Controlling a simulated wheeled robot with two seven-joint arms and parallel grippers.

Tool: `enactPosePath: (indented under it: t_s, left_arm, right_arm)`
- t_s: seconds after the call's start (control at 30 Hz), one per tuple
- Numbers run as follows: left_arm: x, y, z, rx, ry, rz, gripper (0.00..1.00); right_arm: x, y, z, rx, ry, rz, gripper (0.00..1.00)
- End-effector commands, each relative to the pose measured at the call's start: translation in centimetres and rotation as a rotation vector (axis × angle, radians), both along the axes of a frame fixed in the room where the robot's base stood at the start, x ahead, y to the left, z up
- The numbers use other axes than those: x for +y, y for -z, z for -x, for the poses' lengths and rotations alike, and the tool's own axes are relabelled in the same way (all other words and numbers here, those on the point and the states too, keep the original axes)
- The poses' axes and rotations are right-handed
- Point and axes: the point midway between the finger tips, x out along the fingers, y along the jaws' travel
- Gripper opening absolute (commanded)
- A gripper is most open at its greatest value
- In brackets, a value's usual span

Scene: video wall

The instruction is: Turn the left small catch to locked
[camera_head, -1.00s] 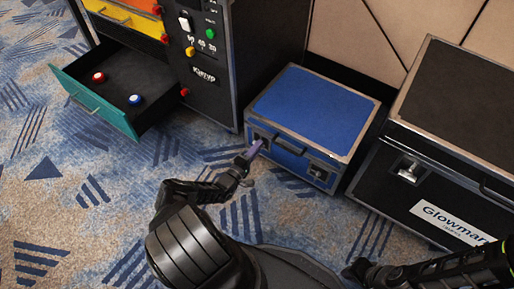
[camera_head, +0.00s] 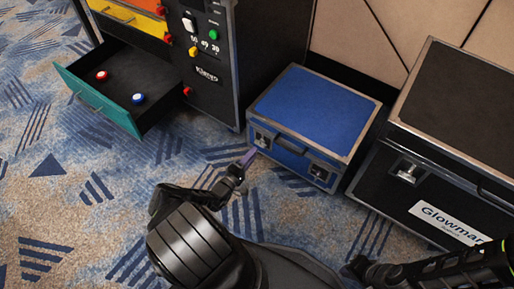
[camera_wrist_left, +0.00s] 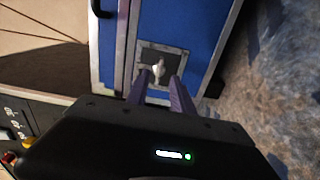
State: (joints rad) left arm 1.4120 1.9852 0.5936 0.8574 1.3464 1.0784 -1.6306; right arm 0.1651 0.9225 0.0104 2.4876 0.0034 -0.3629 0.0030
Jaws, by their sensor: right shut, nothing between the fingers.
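The blue case (camera_head: 312,112) stands on the carpet with two small catches on its front. The left small catch (camera_head: 262,138) is a pale metal knob on a recessed plate; it also shows in the left wrist view (camera_wrist_left: 158,69). The right small catch (camera_head: 319,171) is near the case's other front corner. My left gripper (camera_head: 249,157) is just in front of the left catch. In the left wrist view its purple fingers (camera_wrist_left: 161,88) are apart, with the knob just beyond their gap and seemingly untouched. My right gripper (camera_head: 357,268) is low in the picture, shut and empty, away from the case.
A black Glowmar case (camera_head: 400,200) stands close to the right of the blue case. At the left, a teal drawer (camera_head: 97,105) stands open from a black cabinet (camera_head: 212,95), with red and blue buttons inside. Patterned carpet in front is clear.

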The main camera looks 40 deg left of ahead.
Motion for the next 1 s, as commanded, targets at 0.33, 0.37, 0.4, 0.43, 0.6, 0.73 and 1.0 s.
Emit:
enactPosePath:
  t_s: [0.33,0.37,0.4,0.43,0.6,0.73,1.0]
  left_arm:
    - [-0.1,0.0,3.0,-0.001,0.001,0.000,0.28]
    - [-0.1,0.0,3.0,-0.001,0.001,0.000,0.28]
    - [-0.1,0.0,3.0,-0.001,0.001,0.000,0.28]
    - [-0.1,0.0,3.0,-0.001,0.001,0.000,0.28]
    - [-0.1,0.0,2.9,0.000,0.001,0.000,0.28]
    - [-0.1,0.0,2.9,0.000,0.001,0.000,0.28]
    - [-0.1,-2.1,2.9,0.000,0.001,0.000,0.28]
  right_arm:
    - [0.3,-0.9,0.3,0.005,-0.006,-0.004,0.00]
    - [0.3,-0.9,0.3,0.005,-0.006,-0.004,0.00]
    - [0.3,-0.9,0.3,0.005,-0.006,-0.004,0.00]
    - [0.3,-0.9,0.3,0.005,-0.006,-0.004,0.00]
    - [0.3,-0.9,0.3,0.005,-0.006,-0.004,0.00]
    - [0.3,-0.9,0.3,0.005,-0.006,-0.004,0.00]
    - [0.4,-2.9,0.4,0.007,-0.010,-0.006,0.00]
